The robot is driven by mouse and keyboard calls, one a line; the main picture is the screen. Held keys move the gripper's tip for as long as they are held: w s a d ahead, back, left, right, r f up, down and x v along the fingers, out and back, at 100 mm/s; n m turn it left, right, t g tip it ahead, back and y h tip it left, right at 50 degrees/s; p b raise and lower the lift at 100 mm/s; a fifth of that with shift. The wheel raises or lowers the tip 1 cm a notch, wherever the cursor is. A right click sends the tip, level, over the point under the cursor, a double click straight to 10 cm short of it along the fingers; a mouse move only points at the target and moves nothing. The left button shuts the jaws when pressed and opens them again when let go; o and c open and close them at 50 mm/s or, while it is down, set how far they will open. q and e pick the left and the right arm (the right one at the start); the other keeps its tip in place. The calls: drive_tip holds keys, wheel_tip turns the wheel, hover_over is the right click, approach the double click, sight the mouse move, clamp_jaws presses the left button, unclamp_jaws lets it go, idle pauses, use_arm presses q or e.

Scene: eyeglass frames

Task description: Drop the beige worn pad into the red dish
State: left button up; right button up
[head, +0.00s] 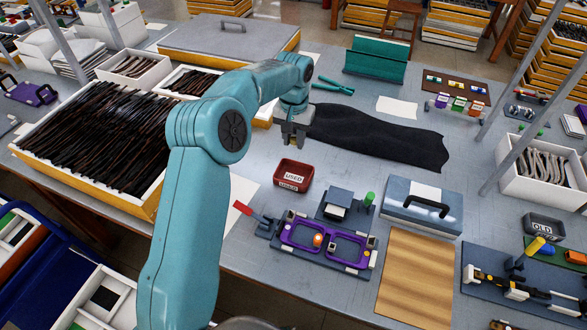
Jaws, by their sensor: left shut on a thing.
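The red dish (293,175), with a "USED" label inside and another on its front, sits on the grey table near the middle of the head view. My left gripper (293,143) points down above the table, just behind the dish in the picture and higher than its rim. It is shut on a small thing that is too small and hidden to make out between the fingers. I cannot pick out the beige worn pad anywhere else. A purple eyeglass frame (284,236) lies in a dark fixture in front of the dish. My right gripper is not in view.
A black cloth (380,137) lies behind and right of the gripper. A red-handled clamp (243,208) stands left of the fixture. A blue-grey case (420,205) and a wooden board (417,275) are at right. A tray of dark strips (95,145) fills the left.

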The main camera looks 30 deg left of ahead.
use_arm(q)
wheel_tip(320, 180, down, 12)
drive_tip(key=shift+a+r+p, duration=0.1)
drive_tip(key=shift+p, duration=0.45)
drive_tip(key=shift+f+b, duration=0.6)
drive_tip(key=shift+b, duration=0.1)
drive_tip(key=o, duration=1)
drive_tip(key=shift+r, duration=0.1)
